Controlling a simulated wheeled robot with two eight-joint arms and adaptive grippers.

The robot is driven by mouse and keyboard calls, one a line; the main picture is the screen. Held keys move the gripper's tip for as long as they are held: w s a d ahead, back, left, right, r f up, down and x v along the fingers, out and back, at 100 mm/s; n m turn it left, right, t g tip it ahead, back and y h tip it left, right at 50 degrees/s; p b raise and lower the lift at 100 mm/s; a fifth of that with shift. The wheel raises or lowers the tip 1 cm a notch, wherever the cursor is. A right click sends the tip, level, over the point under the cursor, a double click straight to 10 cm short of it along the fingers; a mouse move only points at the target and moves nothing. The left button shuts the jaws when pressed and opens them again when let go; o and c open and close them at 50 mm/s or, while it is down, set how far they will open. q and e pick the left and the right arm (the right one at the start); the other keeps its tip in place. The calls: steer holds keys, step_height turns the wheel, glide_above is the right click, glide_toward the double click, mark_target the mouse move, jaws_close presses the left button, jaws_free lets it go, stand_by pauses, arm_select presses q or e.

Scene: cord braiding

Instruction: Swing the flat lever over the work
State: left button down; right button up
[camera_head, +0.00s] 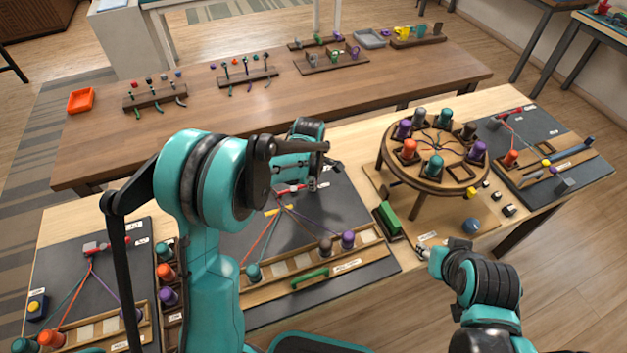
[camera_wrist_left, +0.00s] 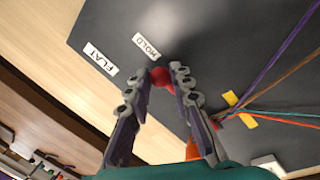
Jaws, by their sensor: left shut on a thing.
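My left gripper (camera_head: 315,178) is low over the back of the middle dark board (camera_head: 238,232). In the left wrist view the fingers of my left gripper (camera_wrist_left: 167,80) close on a small round red knob (camera_wrist_left: 160,77), the lever's end. The knob is beside the HOLD label (camera_wrist_left: 146,45); the FLAT label (camera_wrist_left: 100,60) is farther left. The lever's arm is mostly hidden by the fingers. Cords (camera_wrist_left: 275,62) fan out from a yellow piece (camera_wrist_left: 232,101) on the board. My right gripper (camera_head: 428,252) is at the bench's front right, its jaws too small to judge.
A round stand (camera_head: 437,190) with coloured bobbins is to the right, beside a green block (camera_head: 387,216). Bobbins (camera_head: 348,239) sit in the wooden rack at the middle board's front. Other boards lie at the left (camera_head: 62,264) and far right (camera_head: 548,130).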

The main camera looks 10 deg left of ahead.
arm_select(q)
steer(key=shift+w+a+r, duration=0.1)
steer(key=shift+w, duration=0.05)
steer(key=c, duration=1.3)
jaws_free()
steer(key=shift+c, duration=0.2)
step_height(320, 180, up, 12)
steer(key=s, duration=0.2)
steer(key=shift+s, duration=0.2)
steer(key=shift+f, duration=0.2)
steer(key=s+a+r+m+t, duration=0.1)
steer(key=s+m+t, duration=0.1)
steer(key=s+m, duration=0.7)
steer(key=s+a+r+m+t, duration=0.1)
steer(key=s+a+m+t, duration=0.1)
steer(key=s+m, duration=0.7)
steer(key=s, duration=0.3)
steer(key=shift+s+a+r+t, duration=0.15)
steer(key=shift+s+r+t, duration=0.05)
steer(key=shift+s+t, duration=0.2)
